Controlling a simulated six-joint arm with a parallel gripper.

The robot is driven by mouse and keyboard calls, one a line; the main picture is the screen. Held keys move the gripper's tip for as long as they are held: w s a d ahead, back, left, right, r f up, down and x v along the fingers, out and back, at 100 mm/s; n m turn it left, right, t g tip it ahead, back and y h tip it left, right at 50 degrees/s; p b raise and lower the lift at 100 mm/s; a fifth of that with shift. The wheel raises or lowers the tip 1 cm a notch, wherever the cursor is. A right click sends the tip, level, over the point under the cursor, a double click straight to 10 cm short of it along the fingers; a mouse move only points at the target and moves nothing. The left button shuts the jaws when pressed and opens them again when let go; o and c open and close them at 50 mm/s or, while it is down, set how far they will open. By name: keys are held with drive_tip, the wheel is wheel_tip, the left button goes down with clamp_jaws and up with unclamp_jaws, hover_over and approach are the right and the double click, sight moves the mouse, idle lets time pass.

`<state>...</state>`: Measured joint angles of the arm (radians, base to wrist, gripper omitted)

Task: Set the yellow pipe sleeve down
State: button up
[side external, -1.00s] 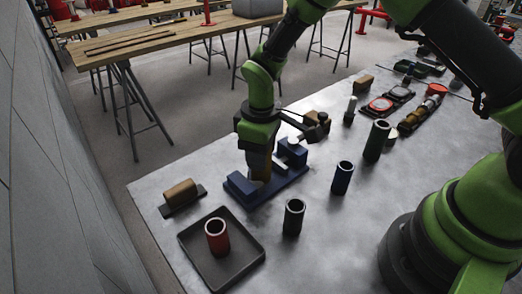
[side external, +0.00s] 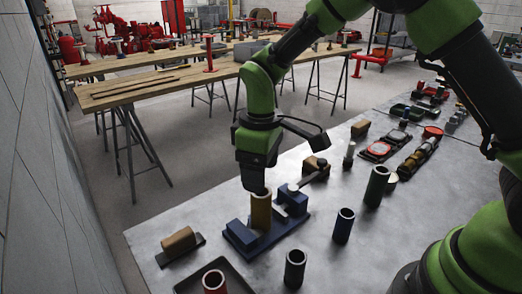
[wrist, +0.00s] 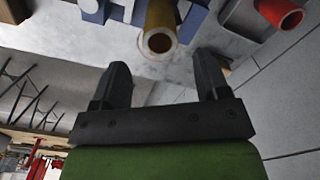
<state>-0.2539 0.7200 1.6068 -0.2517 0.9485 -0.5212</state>
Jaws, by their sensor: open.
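The yellow pipe sleeve (side external: 261,212) stands upright at the blue fixture (side external: 242,238), between its blue blocks. In the wrist view the sleeve (wrist: 160,30) shows its open round end, just beyond my fingertips. My gripper (wrist: 163,70) is open and empty, with clear space between its two dark fingers. In the side view my gripper (side external: 253,184) is right above the sleeve's top; its fingers are hard to make out there. The sleeve's lower end is hidden by the fixture.
A red sleeve (side external: 214,282) stands in a dark tray (side external: 238,276) at the front. A brown block (side external: 179,242) lies left of the fixture.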

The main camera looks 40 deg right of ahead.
drive_tip(key=s+d+r+m+t+y, duration=0.15)
drive_tip(key=s+r, duration=0.25)
drive_tip(key=r, duration=0.4)
drive_tip(key=s+d+r+m+t, duration=0.2)
drive_tip(key=s+d+r+m, duration=0.15)
drive_tip(key=r, duration=0.35)
drive_tip(key=s+d+r+m+t, duration=0.1)
drive_tip(key=s+m, duration=0.4)
drive_tip(key=s, duration=0.7)
drive_tip(key=r+t, duration=0.1)
drive_tip(key=t, duration=0.1)
drive_tip(key=shift+s+t, duration=0.15)
drive_tip(key=shift+t, duration=0.2)
